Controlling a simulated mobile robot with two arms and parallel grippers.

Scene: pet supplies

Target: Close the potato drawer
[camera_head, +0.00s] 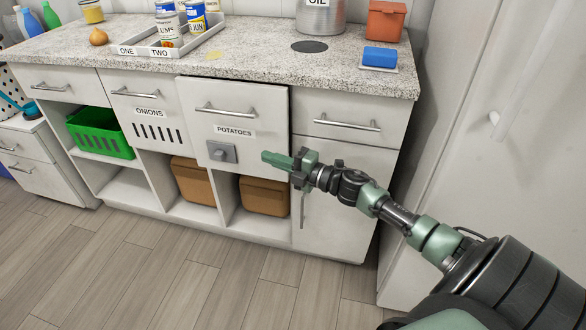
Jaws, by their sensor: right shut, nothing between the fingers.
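The potato drawer (260,128) is a white front labelled POTATOES, with a metal bar handle (226,110) near its top and a grey latch-like fitting (221,152) at its lower left. Its front stands out from the cabinet, with a dark gap along its top and right edges. My right gripper (268,157) is shut and empty. In the picture it overlaps the drawer front's lower right; I cannot tell whether it touches. My left gripper is not in view.
The onions drawer (152,98) is left of it. Brown bins (262,196) and a green crate (98,134) sit in open shelves below. The speckled counter (262,58) above holds a tray of cans (150,50), a pot and a blue sponge. A tall white cabinet (480,130) stands right. The front floor is clear.

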